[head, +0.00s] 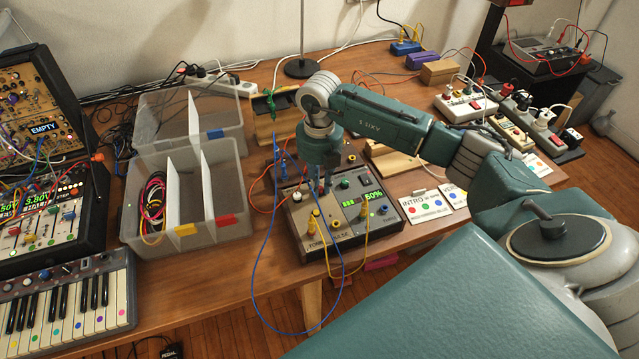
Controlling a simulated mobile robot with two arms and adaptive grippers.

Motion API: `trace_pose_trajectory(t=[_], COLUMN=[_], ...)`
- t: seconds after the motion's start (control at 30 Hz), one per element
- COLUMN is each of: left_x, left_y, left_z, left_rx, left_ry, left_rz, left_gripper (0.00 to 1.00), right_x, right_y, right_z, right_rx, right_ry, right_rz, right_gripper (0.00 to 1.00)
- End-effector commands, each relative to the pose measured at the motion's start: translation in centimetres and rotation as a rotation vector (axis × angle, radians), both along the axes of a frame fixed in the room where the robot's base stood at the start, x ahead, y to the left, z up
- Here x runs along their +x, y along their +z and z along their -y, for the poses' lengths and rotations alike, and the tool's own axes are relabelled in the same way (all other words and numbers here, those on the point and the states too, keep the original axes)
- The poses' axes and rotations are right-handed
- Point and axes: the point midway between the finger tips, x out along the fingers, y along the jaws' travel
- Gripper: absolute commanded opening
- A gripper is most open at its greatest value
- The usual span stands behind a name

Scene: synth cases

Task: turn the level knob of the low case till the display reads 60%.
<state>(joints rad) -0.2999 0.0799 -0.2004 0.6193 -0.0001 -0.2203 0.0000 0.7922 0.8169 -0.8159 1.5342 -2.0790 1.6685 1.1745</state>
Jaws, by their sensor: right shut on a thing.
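The low case (343,242) is a small grey-topped box with a dark front, near the front edge of the table. Its green display (373,195) appears to read 60%; the digits are small. My right gripper (326,187) reaches down from above onto the back of the case's top panel, left of the display. It is shut on what seems to be the level knob, which the fingers hide. Yellow and blue cables are plugged into the case. My left gripper is not in view.
A blue cable loops over the table edge. Clear divided boxes (216,232) stand left, beside a keyboard (68,298) and a modular rack (40,130). Cards (432,206) lie right of the case. Power strips (510,130) and a stand base (301,68) are farther back.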

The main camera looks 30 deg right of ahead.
Motion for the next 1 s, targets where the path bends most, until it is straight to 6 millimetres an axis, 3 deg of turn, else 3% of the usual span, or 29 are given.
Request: trace_pose_trajectory(t=[0.4, 0.43, 0.5, 0.83, 1.0], left_x=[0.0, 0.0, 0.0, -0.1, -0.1], left_y=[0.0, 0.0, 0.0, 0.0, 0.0], left_z=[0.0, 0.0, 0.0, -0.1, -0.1], left_rx=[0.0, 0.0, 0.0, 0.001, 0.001], left_ry=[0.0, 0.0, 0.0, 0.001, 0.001], left_rz=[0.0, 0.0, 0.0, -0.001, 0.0], left_gripper=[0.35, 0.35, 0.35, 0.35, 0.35], right_x=[0.1, 0.1, 0.1, 0.1, 0.2], right_y=[0.1, 0.1, 0.1, 0.2, 2.2], right_z=[0.1, 0.1, 0.1, 0.0, 0.0], right_rx=[-0.002, -0.002, -0.001, 0.0, 0.0], right_ry=[-0.007, -0.007, -0.007, -0.005, -0.005], right_rz=[0.004, 0.004, 0.003, 0.002, 0.005], right_gripper=[0.0, 0.2, 0.34, 0.35, 0.35])
